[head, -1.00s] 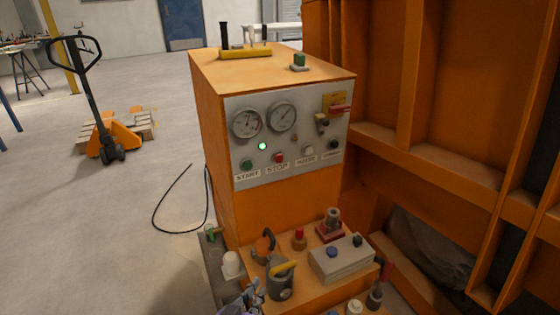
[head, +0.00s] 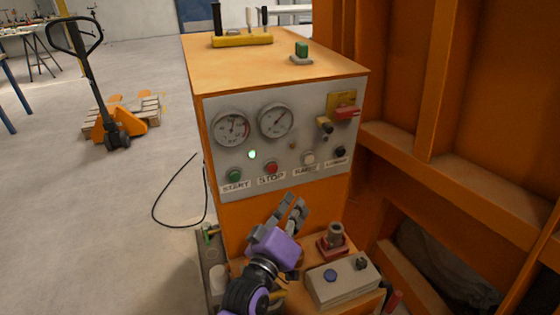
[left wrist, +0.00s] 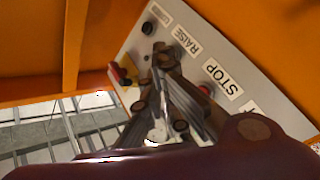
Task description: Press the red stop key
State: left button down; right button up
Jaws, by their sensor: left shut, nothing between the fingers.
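The red stop key (head: 271,168) is a round red button on the grey control panel (head: 230,108), above the label STOP. It also shows in the left wrist view (left wrist: 205,89), just right of my gripper fingers. My left gripper (head: 297,200) is shut and empty, in front of the orange cabinet, below and slightly right of the stop key. In the head view its fingers point up toward the panel's lower edge and appear apart from the key. In the left wrist view the fingers (left wrist: 158,58) reach toward the panel near the label RAISE. My right gripper is in neither view.
A green START button (head: 234,175) sits left of the key, with a white button (head: 308,158) and a black button (head: 340,152) to the right. A grey box (head: 343,283) and a red-based part (head: 332,241) stand on the ledge below. Orange steel framing (head: 400,75) bounds the right side.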

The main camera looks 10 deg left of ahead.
aim_at(272, 168)
pick_arm(q)
jog(key=w+a+b, duration=0.1)
jog(key=w+a, duration=0.4)
jog(key=w, duration=0.1)
jog(key=shift+w+b, duration=0.3)
jog(key=shift+w, duration=0.1)
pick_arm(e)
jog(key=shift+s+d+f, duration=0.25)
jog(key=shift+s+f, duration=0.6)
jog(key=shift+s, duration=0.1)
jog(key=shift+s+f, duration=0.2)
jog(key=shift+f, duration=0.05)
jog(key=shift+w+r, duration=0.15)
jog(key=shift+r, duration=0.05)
pick_arm(q)
jog(key=shift+w+a, duration=0.25)
jog(key=shift+w, duration=0.1)
